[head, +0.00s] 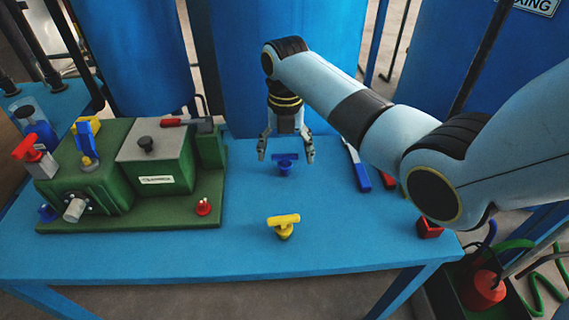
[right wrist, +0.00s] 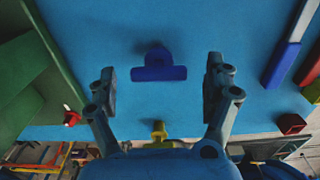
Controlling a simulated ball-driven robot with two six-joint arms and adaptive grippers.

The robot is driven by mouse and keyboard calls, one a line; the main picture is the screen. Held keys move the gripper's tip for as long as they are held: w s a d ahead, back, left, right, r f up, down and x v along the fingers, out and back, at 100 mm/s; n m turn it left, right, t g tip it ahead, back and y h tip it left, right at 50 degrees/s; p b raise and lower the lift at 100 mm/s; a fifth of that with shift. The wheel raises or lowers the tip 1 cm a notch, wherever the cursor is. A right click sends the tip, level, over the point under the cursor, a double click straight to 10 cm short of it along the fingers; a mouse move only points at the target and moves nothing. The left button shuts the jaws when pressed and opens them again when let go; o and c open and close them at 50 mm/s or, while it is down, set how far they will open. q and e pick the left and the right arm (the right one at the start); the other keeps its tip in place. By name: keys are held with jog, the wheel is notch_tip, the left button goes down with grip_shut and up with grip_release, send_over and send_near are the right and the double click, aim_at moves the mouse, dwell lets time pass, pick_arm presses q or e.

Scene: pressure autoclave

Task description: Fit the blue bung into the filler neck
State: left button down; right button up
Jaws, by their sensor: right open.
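The blue bung (head: 285,163), with a T-shaped top, stands on the blue table; it also shows in the right wrist view (right wrist: 158,68). My right gripper (head: 286,157) is open and points down over it, one finger to each side. In the right wrist view the bung lies ahead of and between the open fingers (right wrist: 161,78), with gaps on both sides. The green autoclave (head: 130,175) stands at the left. A grey stub (head: 74,210) sticks out of its front; I cannot tell for certain which fitting is the filler neck. My left gripper is not in view.
A yellow T-shaped bung (head: 284,222) stands nearer the table's front edge. A blue-handled tool (head: 359,170), a red-handled one (head: 389,180) and a red box (head: 430,228) lie at the right. Table between autoclave and bungs is clear.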

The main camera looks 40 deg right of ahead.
aim_at(285, 154)
notch_tip(285, 154, down, 3)
jog(key=c, duration=1.4)
